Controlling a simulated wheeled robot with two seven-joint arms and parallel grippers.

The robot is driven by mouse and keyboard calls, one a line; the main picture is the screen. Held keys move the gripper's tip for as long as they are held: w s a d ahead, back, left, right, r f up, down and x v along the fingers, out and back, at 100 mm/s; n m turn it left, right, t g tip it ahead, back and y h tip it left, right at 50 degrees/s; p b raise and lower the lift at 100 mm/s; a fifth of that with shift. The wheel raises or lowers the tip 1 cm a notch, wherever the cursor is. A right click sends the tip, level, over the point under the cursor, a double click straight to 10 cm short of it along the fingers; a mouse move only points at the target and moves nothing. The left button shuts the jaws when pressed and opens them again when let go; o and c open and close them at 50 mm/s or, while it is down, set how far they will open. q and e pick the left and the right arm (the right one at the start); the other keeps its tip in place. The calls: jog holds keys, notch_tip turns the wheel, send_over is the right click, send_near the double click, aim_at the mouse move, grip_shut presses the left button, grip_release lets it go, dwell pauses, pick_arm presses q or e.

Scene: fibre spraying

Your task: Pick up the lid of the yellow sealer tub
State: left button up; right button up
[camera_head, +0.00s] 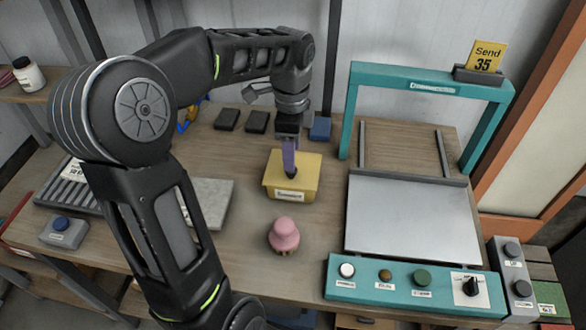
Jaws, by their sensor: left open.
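The yellow sealer tub (278,191) stands on the wooden table near the middle of the view, with a small label on its front. Its yellow lid (307,164) lies on top, with a dark knob at the middle. My left gripper (290,168) points down from above and its fingers are at the knob. The gripper is open, and its fingers partly hide the knob and the lid behind them. I cannot tell whether the fingers touch the knob. My right gripper is not in view.
A pink-topped object (284,234) stands in front of the tub. A teal-framed machine (412,283) with a grey plate and several knobs fills the right of the table. Dark blocks (257,122) and a blue block (320,129) lie behind. A grey slab (211,202) lies left.

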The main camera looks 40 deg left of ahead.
pick_arm(q)
notch_tip(320, 180, down, 5)
jog(key=shift+r+p, duration=0.1)
jog(key=shift+p, duration=0.3)
dwell(0.4)
grip_shut()
dwell(0.3)
